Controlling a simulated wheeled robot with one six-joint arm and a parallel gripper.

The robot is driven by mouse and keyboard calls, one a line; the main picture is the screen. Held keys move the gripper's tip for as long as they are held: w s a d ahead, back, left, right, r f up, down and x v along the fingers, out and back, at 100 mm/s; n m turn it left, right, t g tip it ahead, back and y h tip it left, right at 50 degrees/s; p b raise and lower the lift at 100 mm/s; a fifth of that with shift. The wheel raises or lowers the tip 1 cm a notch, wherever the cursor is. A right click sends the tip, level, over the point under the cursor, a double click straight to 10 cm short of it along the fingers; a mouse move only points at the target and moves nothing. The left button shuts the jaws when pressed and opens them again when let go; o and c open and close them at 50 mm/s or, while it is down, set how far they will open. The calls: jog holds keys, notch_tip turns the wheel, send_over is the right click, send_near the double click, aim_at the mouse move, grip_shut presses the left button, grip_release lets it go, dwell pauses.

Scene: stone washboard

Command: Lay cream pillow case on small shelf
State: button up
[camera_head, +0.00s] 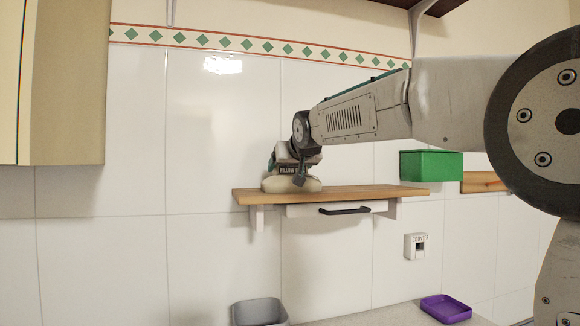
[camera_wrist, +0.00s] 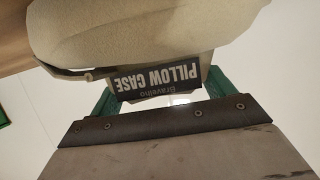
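The cream pillow case (camera_head: 292,185) is a folded bundle with a dark label reading "PILLOW CASE". It rests on the left end of the small wooden shelf (camera_head: 365,193), or just at its surface. My gripper (camera_head: 296,170) points down over it from above. In the wrist view the pillow case (camera_wrist: 150,32) fills the top of the picture. The green fingers of my gripper (camera_wrist: 160,92) sit at both sides of the label part and appear to hold it. The underside of the bundle is hidden in the wrist view.
A drawer with a dark handle (camera_head: 344,211) hangs under the shelf. A grey bin (camera_head: 259,312) and a purple tray (camera_head: 446,308) are below. A cabinet (camera_head: 60,85) is at upper left. The shelf's middle is clear.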

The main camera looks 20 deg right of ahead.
jog(key=shift+o, duration=0.9)
jog(key=shift+r, duration=0.1)
jog(key=shift+s+r, duration=0.1)
jog(key=shift+s, duration=0.1)
jog(key=v, duration=1.2)
jog(key=s+d+f+g, duration=0.3)
jog(key=s+f+g, duration=0.9)
jog(key=s+f, duration=2.5)
jog(key=shift+s, duration=0.65)
